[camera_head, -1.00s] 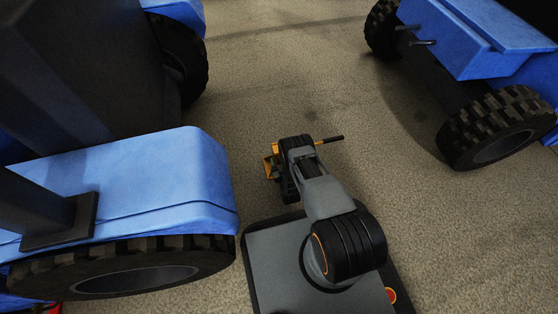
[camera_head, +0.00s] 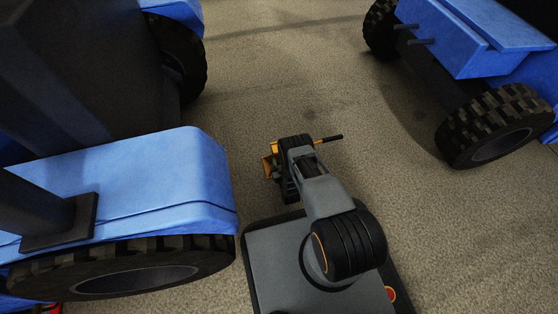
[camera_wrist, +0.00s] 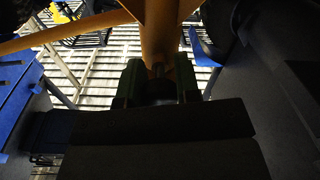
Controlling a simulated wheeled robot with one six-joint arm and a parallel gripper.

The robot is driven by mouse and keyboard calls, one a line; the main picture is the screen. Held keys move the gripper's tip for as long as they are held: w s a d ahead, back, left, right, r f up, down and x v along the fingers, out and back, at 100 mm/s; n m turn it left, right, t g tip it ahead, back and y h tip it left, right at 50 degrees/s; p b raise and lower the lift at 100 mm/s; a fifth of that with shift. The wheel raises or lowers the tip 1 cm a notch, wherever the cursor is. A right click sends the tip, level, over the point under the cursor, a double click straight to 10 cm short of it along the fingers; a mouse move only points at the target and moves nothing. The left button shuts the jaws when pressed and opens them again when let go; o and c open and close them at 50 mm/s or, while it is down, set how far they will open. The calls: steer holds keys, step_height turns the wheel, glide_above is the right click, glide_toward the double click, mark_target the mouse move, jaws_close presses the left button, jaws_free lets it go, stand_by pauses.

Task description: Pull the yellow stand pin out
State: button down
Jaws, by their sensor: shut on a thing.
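In the wrist view a yellow-orange stand (camera_wrist: 158,28) rises at the top centre, with a slanting yellow bar running off to the left. My gripper (camera_wrist: 157,76) points at its post. Its two dark fingers are shut on a small dark thing at the post, apparently the stand pin; the fingers and deep shadow hide most of it. In the head view my arm hides the fingertips. A yellow-orange piece (camera_head: 268,161) shows just left of my wrist, and a dark rod (camera_head: 331,139) sticks out to its right.
A blue vehicle body (camera_head: 150,180) with a large tyre (camera_head: 135,275) stands close on the left. Another blue machine (camera_head: 455,45) with treaded tyres (camera_head: 497,127) stands at the upper right. The carpet-like floor (camera_head: 290,75) between them is open.

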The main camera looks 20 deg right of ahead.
steer(key=s+p, duration=0.1)
steer(key=s, duration=0.2)
steer(key=c, duration=0.8)
jaws_free()
